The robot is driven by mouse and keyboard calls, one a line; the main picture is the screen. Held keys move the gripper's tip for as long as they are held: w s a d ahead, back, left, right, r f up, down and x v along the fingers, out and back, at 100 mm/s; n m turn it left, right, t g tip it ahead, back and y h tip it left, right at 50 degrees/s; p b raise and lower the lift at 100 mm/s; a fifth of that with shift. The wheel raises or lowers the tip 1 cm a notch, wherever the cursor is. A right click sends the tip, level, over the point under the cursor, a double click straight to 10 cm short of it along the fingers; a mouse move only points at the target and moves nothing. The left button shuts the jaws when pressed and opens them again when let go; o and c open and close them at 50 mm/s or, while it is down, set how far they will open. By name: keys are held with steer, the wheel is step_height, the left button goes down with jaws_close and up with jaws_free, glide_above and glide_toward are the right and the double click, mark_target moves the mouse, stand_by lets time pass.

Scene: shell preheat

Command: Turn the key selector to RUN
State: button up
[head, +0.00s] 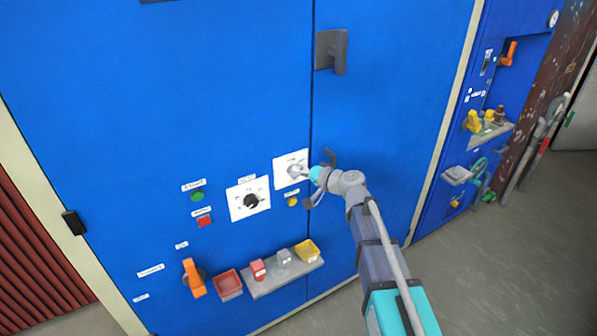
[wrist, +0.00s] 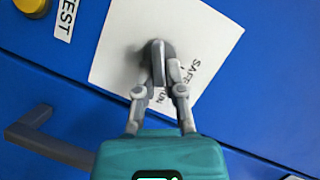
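The key selector (head: 295,170) sits on a white square plate on the blue cabinet door, left of the door seam. In the wrist view the key (wrist: 160,58) is a grey upright tab in front of the plate (wrist: 120,48). The plate shows the word SAFE and a partly covered word ending in UN. My gripper (wrist: 165,75) has its two fingers drawn close together at the key, one on each side. It appears shut on the key; the fingers hide part of it. In the head view my gripper (head: 305,173) reaches the plate from the right.
A black rotary knob (head: 251,200) is on another white plate to the left. A yellow button (head: 292,201) lies just below the key plate. A dark door handle (head: 329,157) is close to my wrist. A shelf (head: 262,290) with small parts is below.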

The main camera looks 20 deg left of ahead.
steer(key=o, duration=0.4)
steer(key=shift+w+a+r, duration=0.1)
steer(key=shift+a, duration=0.05)
steer(key=shift+o, duration=0.3)
steer(key=shift+w, duration=0.1)
steer(key=s+d+f+g+h+p, duration=0.1)
steer(key=s+d+h, duration=0.4)
steer(key=d, duration=0.9)
steer(key=s+d+f+m+g+h+p, duration=0.1)
steer(key=s+d+f+h+p, duration=0.3)
steer(key=d, duration=1)
steer(key=s+d+f+g+h+p, duration=0.2)
steer(key=s+d+h, duration=0.3)
steer(key=s+d, duration=0.4)
steer(key=d+f+g, duration=0.1)
steer(key=d, duration=0.4)
steer(key=shift+s+d+h, duration=0.15)
steer(key=shift+h, duration=0.25)
